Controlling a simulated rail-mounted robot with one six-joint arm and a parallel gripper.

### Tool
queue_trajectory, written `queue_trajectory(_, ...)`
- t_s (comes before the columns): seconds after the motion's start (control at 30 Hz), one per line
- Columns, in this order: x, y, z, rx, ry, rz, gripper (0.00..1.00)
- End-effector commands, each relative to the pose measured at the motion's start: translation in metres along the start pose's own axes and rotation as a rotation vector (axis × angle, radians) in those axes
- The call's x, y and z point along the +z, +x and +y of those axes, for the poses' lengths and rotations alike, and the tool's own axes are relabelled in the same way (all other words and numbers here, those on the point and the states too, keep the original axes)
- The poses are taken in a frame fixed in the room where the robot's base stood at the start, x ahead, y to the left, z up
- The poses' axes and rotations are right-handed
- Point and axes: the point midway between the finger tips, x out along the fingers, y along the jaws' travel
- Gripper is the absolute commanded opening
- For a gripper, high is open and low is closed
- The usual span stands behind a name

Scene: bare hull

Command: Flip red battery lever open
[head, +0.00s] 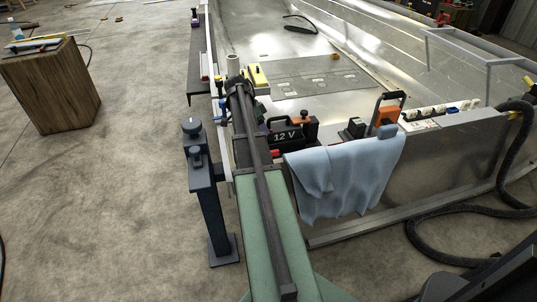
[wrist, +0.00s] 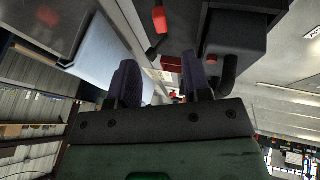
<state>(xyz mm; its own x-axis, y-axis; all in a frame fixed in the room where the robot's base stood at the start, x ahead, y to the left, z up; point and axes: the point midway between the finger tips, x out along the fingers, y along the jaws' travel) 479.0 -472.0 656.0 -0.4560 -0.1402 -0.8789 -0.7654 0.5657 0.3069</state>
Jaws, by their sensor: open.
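The black 12 V battery box (head: 286,135) stands in the hull, just right of my arm in the head view. A small red piece (head: 274,153) shows low at its front left, and an orange-red knob (head: 300,120) sits on a black part behind it. I cannot tell which is the lever. In the wrist view a red lever-like piece (wrist: 159,19) with a dark end lies ahead of my gripper (wrist: 157,64), beside a black box (wrist: 240,30). My gripper is open, with its two dark fingers apart and nothing between them. In the head view my arm hides its tips.
A light blue cloth (head: 345,175) hangs over the hull edge right of the battery. An orange-and-black device (head: 388,112) and a white panel (head: 430,115) stand farther right. A dark post (head: 208,200) stands left of my arm. A black hose (head: 430,240) lies at the right.

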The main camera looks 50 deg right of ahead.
Motion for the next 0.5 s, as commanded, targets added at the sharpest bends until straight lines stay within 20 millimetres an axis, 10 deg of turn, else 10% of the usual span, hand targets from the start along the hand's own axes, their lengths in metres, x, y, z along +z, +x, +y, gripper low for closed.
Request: queue_trajectory(0.5,0.002,0.101,-0.001,-0.002,0.002,-0.001,0.45)
